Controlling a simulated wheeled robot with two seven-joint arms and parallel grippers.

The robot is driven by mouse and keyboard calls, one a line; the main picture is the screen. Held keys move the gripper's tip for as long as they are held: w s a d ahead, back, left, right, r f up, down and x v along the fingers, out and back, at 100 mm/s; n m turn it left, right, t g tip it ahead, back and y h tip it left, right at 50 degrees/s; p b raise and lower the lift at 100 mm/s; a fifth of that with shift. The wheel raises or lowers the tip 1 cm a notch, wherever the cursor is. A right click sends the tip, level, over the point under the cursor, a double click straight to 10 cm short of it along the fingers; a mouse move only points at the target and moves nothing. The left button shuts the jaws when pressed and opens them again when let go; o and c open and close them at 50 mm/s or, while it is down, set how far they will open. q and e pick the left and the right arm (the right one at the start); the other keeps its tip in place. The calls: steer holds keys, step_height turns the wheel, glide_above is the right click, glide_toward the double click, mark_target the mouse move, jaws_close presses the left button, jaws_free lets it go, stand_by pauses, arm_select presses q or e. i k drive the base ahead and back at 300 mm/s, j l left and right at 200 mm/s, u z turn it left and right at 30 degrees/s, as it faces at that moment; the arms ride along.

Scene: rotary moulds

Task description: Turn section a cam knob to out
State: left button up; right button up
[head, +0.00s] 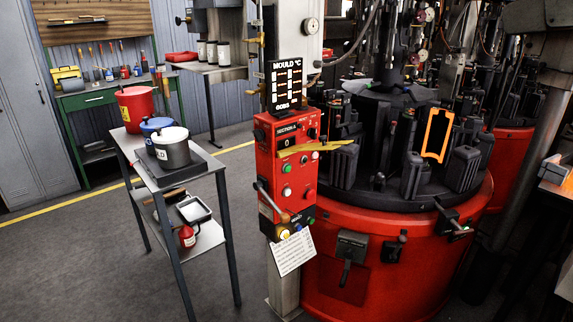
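The red control box marked SECTION A (265,165) stands on a grey post in the middle of the head view. It carries a small dark display (289,141), a green button (286,168) and several small knobs and buttons. A lever with a brown end (272,203) sits on its lower front. A yellow round knob (283,234) is at its bottom, above a hanging white card (293,252). The labels are too small to tell which control is the cam knob or where it points. A yellow strip-like piece (315,147) crosses the upper front. Neither gripper is in view.
The red round mould machine (350,225) with dark moulds stands right, close beside the box. A dark two-shelf stand (205,165) with pots stands left. A green workbench (92,98) is at the back left. Grey floor is clear at the front left.

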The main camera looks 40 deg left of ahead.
mark_target(259, 135)
steer(key=u, duration=1.3)
